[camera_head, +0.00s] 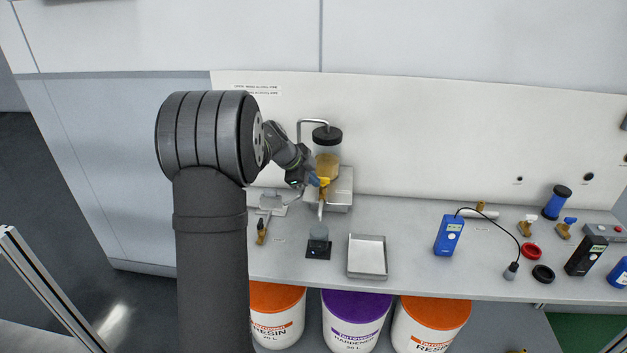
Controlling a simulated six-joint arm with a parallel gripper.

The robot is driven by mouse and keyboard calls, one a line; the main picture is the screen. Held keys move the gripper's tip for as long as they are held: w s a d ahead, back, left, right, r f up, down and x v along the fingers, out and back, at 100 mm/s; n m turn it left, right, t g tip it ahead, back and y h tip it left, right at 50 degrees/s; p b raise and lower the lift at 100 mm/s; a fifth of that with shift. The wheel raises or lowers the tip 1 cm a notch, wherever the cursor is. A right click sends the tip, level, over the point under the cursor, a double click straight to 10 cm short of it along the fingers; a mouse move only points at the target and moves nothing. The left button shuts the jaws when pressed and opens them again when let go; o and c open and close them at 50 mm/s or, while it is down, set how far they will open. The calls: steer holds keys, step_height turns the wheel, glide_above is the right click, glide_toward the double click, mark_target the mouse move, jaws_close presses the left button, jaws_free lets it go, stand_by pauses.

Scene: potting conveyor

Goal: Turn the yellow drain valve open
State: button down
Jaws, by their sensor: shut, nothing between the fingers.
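The yellow drain valve (324,182) is at the lower front of a clear canister (327,150) with a black lid and amber contents. A spout hangs down below the valve. My gripper (314,181) is shut and empty, close against the left side of the valve. I cannot tell whether it touches the handle. The gripper and wrist partly hide the valve, so its handle angle is unclear.
A grey cup (318,232) stands on a black scale (318,249) below the spout. A metal tray (367,257) lies to its right. A blue meter (449,235) and several fittings are farther right. Lidded buckets (357,305) stand below the bench front.

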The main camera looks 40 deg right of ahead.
steer(key=shift+w, duration=0.1)
steer(key=shift+w+m+g, duration=0.3)
steer(key=shift+m+g, duration=0.4)
steer(key=shift+m, duration=0.4)
steer(key=shift+w+d, duration=0.25)
steer(key=shift+w, duration=0.3)
steer(key=shift+w+d+f+m+g+y, duration=0.15)
steer(key=shift+m+g, duration=0.1)
steer(key=shift+m, duration=0.2)
steer(key=shift+w+r+m+g+y, duration=0.15)
steer(key=shift+m+g, duration=0.1)
steer(key=shift+m, duration=0.2)
steer(key=shift+w+d, duration=0.4)
steer(key=shift+d, duration=0.15)
steer(key=shift+w+d, duration=0.1)
steer(key=shift+d, duration=0.1)
steer(key=shift+w+d, duration=0.1)
steer(key=shift+d, duration=0.25)
